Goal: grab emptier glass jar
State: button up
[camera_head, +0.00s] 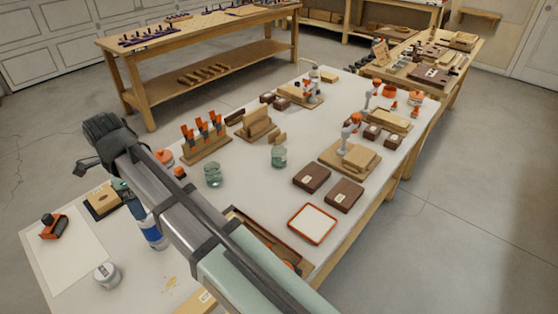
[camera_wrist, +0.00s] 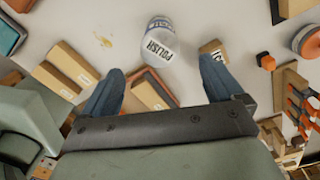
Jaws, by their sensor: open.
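Two greenish glass jars stand apart on the white bench top in the head view: a left jar (camera_head: 213,175) beside my arm, and a right jar (camera_head: 279,157) farther right. They are too small to compare their fill levels. My gripper (camera_wrist: 162,66) is open in the wrist view, its two blue fingers spread with nothing between their tips. Neither jar is recognisable in the wrist view. In the head view my arm crosses the lower left and its fingers cannot be made out clearly.
A white POLISH container (camera_wrist: 160,40) lies just beyond the fingertips, with wooden blocks (camera_wrist: 72,64) to its left. Orange-handled tools in a rack (camera_head: 205,145) stand behind the left jar. Dark boxes (camera_head: 312,177) and an orange-rimmed tray (camera_head: 312,223) are to the right.

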jog(key=shift+w, duration=0.1)
jog(key=w+d+f+m, duration=0.1)
jog(key=w+d+m, duration=0.3)
jog(key=w+d, duration=1.2)
jog(key=m, duration=0.3)
send_over(279, 158)
jog(key=s, duration=0.1)
notch_tip(279, 158, down, 2)
jog(key=f, duration=0.1)
jog(key=shift+w+n, duration=1.4)
jog(key=shift+w, duration=0.6)
notch_tip(279, 158, down, 13)
jog(key=shift+d+f, duration=0.1)
jog(key=shift+f, duration=0.1)
jog(key=c, duration=1.2)
